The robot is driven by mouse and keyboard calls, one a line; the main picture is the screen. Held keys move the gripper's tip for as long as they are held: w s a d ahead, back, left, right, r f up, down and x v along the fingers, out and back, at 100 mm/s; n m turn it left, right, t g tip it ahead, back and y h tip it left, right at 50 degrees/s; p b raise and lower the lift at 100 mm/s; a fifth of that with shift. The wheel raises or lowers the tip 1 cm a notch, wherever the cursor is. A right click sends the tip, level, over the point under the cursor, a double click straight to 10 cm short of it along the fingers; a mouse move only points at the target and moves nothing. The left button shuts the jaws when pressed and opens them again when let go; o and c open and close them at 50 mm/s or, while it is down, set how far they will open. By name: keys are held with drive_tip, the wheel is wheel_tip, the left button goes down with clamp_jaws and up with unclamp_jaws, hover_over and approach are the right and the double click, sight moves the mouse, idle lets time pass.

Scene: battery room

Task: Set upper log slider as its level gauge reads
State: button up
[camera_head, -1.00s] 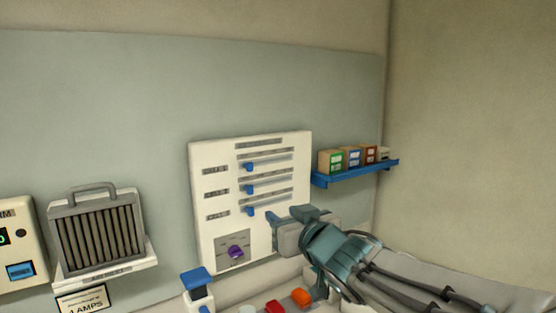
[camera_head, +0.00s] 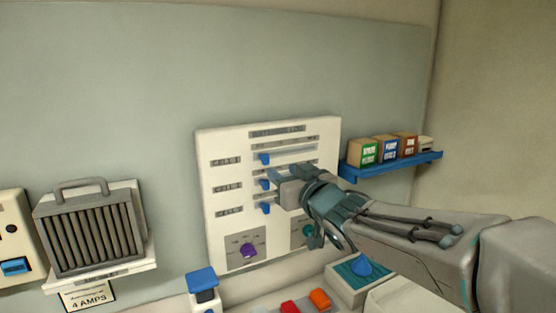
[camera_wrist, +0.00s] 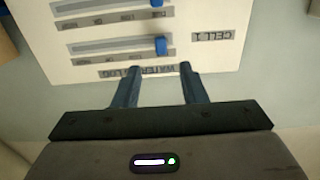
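The white log panel (camera_head: 220,210) on the wall carries three horizontal sliders with blue knobs. The upper slider's knob (camera_head: 264,159) stands at the left end of its slot; the middle knob (camera_head: 264,184) and lower knob (camera_head: 265,209) are also at the left. My gripper (camera_head: 276,184) is in front of the panel and hides part of the lower slots. In the upside-down wrist view, my fingers are apart and empty, and the upper knob (camera_wrist: 161,46) shows just beyond the fingertips, between their lines. I cannot make out a level gauge.
A purple knob (camera_head: 248,250) and a teal knob (camera_head: 308,230) are low on the panel. A blue shelf (camera_head: 400,165) with small boxes is to the right. A grey finned unit (camera_head: 90,230) is left. A blue-topped post (camera_head: 202,280) and red and orange parts stand below.

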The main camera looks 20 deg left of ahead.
sight(267, 159)
drive_tip(key=p+x, duration=0.2)
drive_tip(key=x, duration=0.6)
drive_tip(key=shift+a, duration=0.1)
drive_tip(key=shift+s, duration=0.1)
clamp_jaws()
